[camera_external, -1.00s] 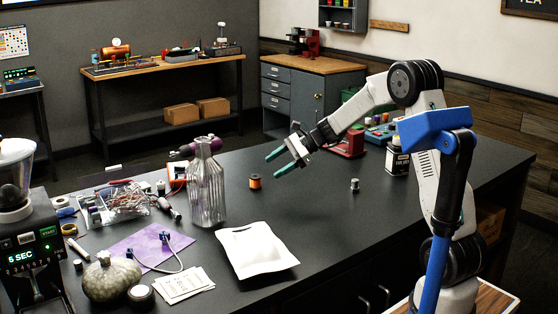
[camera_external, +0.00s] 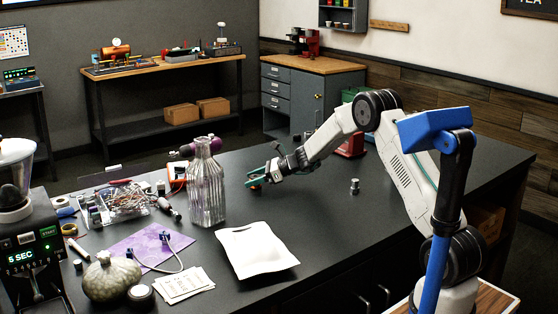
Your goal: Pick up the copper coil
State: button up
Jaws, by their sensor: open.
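The copper coil is a small orange-brown spool standing on the dark table, right of the clear glass bottle. My gripper (camera_external: 256,178) is low over the table at the coil's place, with its green fingertips pointing left. The jaws are open. The fingers hide most of the copper coil (camera_external: 256,187); only a small reddish-orange bit shows at the fingertips. I cannot tell whether the fingers touch it or whether it is squarely between them.
The tall glass bottle (camera_external: 206,185) stands close to the left of my gripper. A white tray (camera_external: 257,249) lies in front. A small metal part (camera_external: 354,186) stands to the right. A tray of loose wires (camera_external: 122,203) is at the left. The table between gripper and metal part is clear.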

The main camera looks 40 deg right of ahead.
jog(key=shift+w+a+f, duration=0.3)
jog(key=shift+w+a, duration=0.1)
jog(key=shift+a, duration=0.05)
jog(key=c, duration=1.1)
jog(key=shift+r, duration=0.1)
